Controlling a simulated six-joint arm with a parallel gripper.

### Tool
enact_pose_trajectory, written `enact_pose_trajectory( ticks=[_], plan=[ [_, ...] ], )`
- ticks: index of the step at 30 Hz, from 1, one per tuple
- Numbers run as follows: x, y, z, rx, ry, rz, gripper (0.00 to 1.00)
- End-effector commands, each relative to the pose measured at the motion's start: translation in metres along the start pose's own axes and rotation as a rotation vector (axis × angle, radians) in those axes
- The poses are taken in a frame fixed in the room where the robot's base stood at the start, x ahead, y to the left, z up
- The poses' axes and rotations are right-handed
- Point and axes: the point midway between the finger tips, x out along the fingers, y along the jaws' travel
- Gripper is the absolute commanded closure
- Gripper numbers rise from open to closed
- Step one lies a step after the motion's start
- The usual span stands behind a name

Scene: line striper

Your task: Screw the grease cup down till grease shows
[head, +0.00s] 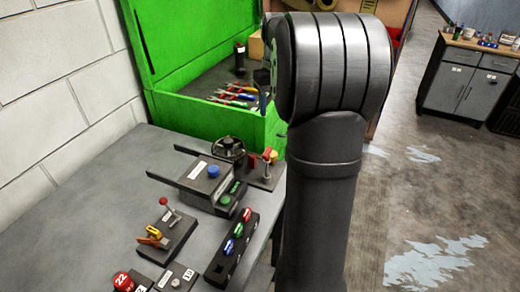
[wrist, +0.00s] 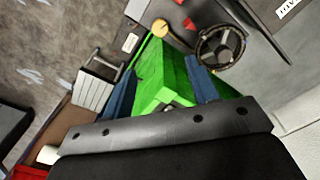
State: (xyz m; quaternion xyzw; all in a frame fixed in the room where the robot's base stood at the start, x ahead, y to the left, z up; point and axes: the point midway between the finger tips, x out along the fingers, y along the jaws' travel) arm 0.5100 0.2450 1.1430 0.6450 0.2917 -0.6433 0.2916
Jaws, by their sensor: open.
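A yellow round-topped cup (wrist: 160,28), which looks like the grease cup, stands near the top of the wrist view beside a red lever (wrist: 188,22). In the head view the yellow cup (head: 273,156) is small, at the right end of the dark fixture plate, close to my arm. My gripper (wrist: 159,68) is open, its two blue fingers apart with nothing between them. The cup lies beyond the fingertips in the picture, not between them. I cannot make out any grease.
A black handwheel (head: 228,149) stands left of the cup, near a blue button (head: 213,171). A green open box (head: 163,59) with several screwdrivers stands behind. Nearer are a small red-knobbed lever (head: 164,202) and a button strip (head: 232,245). Bare bench (head: 75,205) lies left.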

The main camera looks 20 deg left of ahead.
Motion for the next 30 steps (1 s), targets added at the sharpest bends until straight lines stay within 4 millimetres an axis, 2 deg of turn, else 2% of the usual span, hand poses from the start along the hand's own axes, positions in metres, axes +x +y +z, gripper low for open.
enact_pose_trajectory(
  ticks=[2,7,21,27,30],
  plan=[
    [0.003,0.0,0.001,0.007,-0.004,-0.002,0.46],
    [0.028,-0.001,0.001,0.006,-0.006,-0.003,0.46],
    [0.13,0.0,0.001,0.005,-0.006,-0.005,0.46],
    [0.16,0.0,0.001,0.005,-0.003,-0.005,0.46],
    [0.168,0.0,0.001,0.005,-0.003,-0.005,0.46]
  ],
)
